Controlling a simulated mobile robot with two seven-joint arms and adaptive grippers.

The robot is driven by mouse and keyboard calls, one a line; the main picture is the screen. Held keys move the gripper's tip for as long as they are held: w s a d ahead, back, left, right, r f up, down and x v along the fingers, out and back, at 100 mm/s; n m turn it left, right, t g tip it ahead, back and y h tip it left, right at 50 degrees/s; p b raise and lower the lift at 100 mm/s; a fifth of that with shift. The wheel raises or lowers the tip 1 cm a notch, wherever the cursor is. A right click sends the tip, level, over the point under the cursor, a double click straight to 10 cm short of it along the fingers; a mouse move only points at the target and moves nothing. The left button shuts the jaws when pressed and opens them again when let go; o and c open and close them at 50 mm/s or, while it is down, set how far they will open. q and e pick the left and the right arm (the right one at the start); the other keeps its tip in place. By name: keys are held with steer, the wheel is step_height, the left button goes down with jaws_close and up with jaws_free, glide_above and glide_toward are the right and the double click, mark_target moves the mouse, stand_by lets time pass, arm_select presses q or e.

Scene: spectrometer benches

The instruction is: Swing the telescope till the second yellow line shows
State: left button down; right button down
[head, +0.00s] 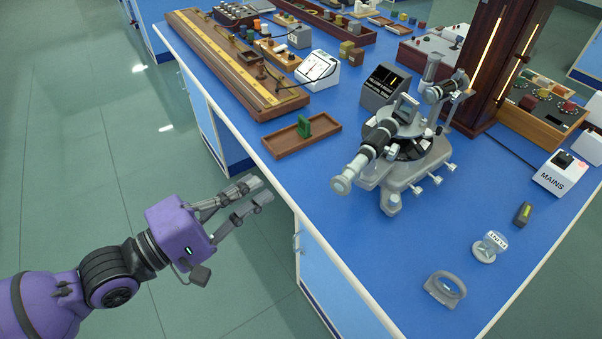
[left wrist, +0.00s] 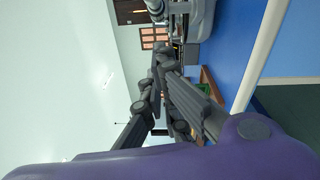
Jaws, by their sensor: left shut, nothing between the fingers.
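The grey spectrometer (head: 405,165) stands on the blue bench at the centre right. Its telescope (head: 362,163) is a black and silver barrel whose eyepiece points toward the bench's near left edge. Its collimator (head: 446,88) points at a tall brown lamp housing with a glowing slit. A dark readout box (head: 385,88) stands just behind; its lettering and screen are too small to read surely. My left gripper (head: 259,189) is shut and empty, off the bench edge, left of the telescope and apart from it. In the left wrist view its fingers (left wrist: 160,75) point toward the spectrometer (left wrist: 200,22). My right gripper is out of view.
A wooden tray (head: 285,145) with a green block lies by the left edge. A long wooden rail (head: 235,65) and a white meter (head: 318,72) are farther back. A mains box (head: 553,176), a lens (head: 489,247) and a grey handled piece (head: 445,289) lie right.

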arm_select(q)
steer(key=w+d+p, duration=0.2)
steer(key=d, duration=0.6)
steer(key=shift+w+d+r, duration=0.3)
steer(key=shift+d+r, duration=0.05)
steer(key=shift+r, duration=0.1)
